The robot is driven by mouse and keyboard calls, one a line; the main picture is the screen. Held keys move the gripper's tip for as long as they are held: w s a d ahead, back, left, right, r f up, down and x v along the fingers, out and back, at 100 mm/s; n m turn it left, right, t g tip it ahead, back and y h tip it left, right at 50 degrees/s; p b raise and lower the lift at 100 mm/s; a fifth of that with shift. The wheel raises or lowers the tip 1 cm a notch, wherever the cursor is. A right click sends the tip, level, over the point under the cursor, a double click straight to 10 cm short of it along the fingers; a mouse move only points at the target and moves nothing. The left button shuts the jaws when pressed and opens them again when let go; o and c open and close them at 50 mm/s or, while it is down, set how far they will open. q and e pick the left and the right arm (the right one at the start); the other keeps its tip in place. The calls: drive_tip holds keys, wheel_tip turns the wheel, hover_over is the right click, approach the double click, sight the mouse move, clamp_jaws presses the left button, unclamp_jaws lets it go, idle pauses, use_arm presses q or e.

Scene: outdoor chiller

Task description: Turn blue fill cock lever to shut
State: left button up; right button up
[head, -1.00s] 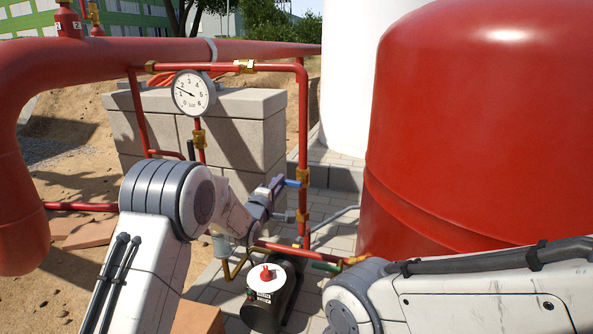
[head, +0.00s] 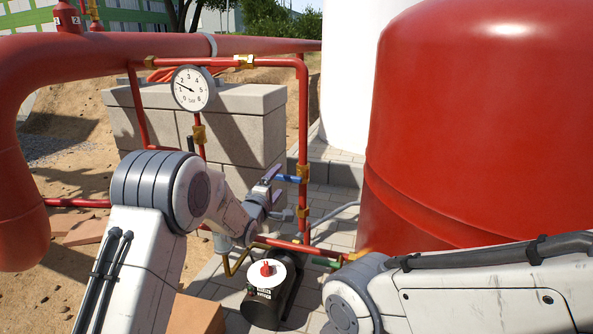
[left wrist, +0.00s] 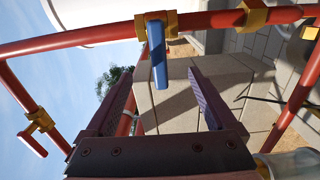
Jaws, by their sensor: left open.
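The blue lever (head: 288,179) sits on a brass cock (head: 303,172) on the vertical red pipe and points left, square to the pipe. In the left wrist view the blue lever (left wrist: 157,60) hangs from the brass fitting, its free end in line with the gap between my fingers. My left gripper (head: 273,183) is open and empty, just left of the lever's free end. Its two fingers also frame the lever in the left wrist view (left wrist: 162,84). Whether the lever's tip is between them in depth, I cannot tell. My right gripper is not in view.
A pressure gauge (head: 193,88) stands on the pipework before a block wall (head: 240,130). A large red tank (head: 470,130) fills the right side. A green lever (head: 325,262) and a black cylinder with a red knob (head: 266,290) are lower down.

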use_arm(q)
drive_tip(key=v, duration=0.5)
drive_tip(key=shift+s, duration=0.2)
drive_tip(key=p+v, duration=0.1)
drive_tip(key=v, duration=0.9)
drive_tip(key=shift+s+p, duration=0.25)
drive_tip(key=shift+p, duration=0.05)
drive_tip(key=shift+w+a, duration=0.1)
drive_tip(key=shift+w, duration=0.05)
drive_tip(key=b+x, duration=0.2)
drive_tip(key=x, duration=1)
